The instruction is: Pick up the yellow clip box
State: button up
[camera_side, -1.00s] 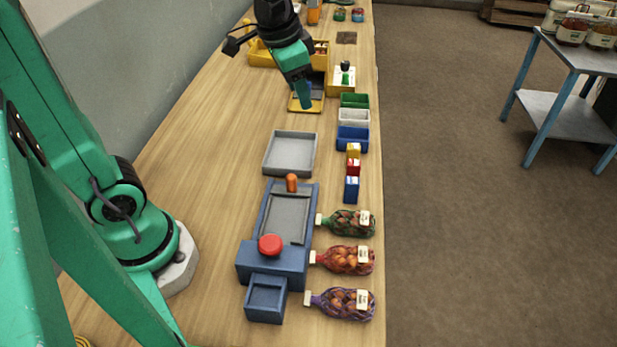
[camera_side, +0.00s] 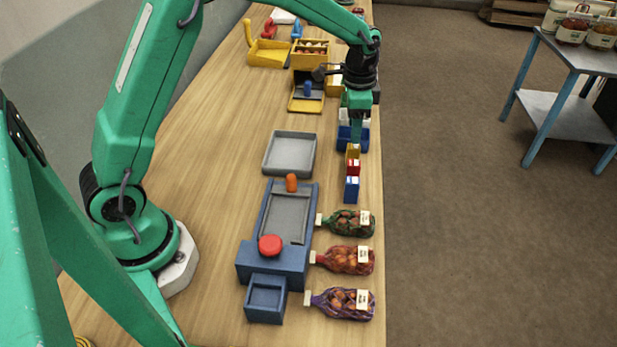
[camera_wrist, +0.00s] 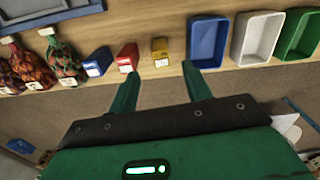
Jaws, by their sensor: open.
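The yellow clip box (camera_side: 352,151) stands at the right edge of the bench in the side view, at the far end of a short row with a red box (camera_side: 353,167) and a blue box (camera_side: 351,189). In the wrist view the yellow clip box (camera_wrist: 160,51) is upright, beyond and between my fingertips. My gripper (camera_wrist: 160,72) is open and empty, its two green fingers spread apart. In the side view my gripper (camera_side: 355,138) hangs just above and behind the yellow box, over the blue bin.
A blue bin (camera_wrist: 207,42), a white bin (camera_wrist: 257,37) and a green bin (camera_wrist: 300,33) stand right of the yellow box in the wrist view. Several netted sacks (camera_side: 348,260) lie near a blue press with a red knob (camera_side: 270,245). A grey tray (camera_side: 290,153) sits left.

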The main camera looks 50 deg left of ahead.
aim_at(354, 146)
jog(key=shift+w+f, duration=0.25)
jog(key=shift+f, duration=0.2)
jog(key=shift+f, duration=0.1)
jog(key=shift+f, duration=1.2)
jog(key=shift+f, duration=0.1)
jog(key=shift+f, duration=2.55)
jog(key=shift+c, duration=0.2)
jog(key=c, duration=1)
